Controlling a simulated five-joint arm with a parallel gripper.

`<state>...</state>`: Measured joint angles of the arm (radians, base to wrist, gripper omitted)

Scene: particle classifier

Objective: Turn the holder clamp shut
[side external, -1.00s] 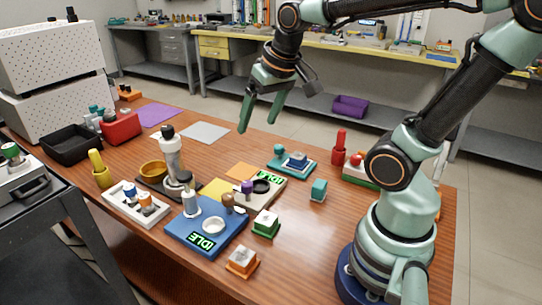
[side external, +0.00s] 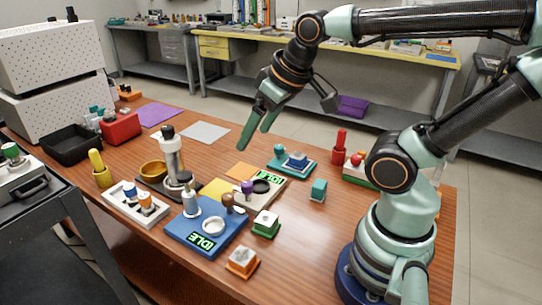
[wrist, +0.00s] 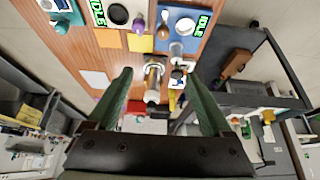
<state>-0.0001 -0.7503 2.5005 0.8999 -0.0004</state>
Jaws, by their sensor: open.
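The likely holder is a teal plate (side external: 283,169) carrying a small blue block with a pale top (side external: 297,159) and a round teal knob (side external: 279,149), which may be the clamp. It lies flat on the table, partly visible at the top left of the wrist view (wrist: 70,17). Whether the clamp is turned open or shut is too small to tell. My gripper (side external: 256,135) is open and empty, its green fingers pointing down above the table, up and to the left of the teal plate in the side view. It touches nothing. The wrist view shows the fingers apart (wrist: 160,80).
A microscope-like device (side external: 172,155) stands left of the gripper. A blue station (side external: 180,238) and a pale station (side external: 270,195) show IDLE displays. A grey sheet (side external: 205,132) lies flat behind.

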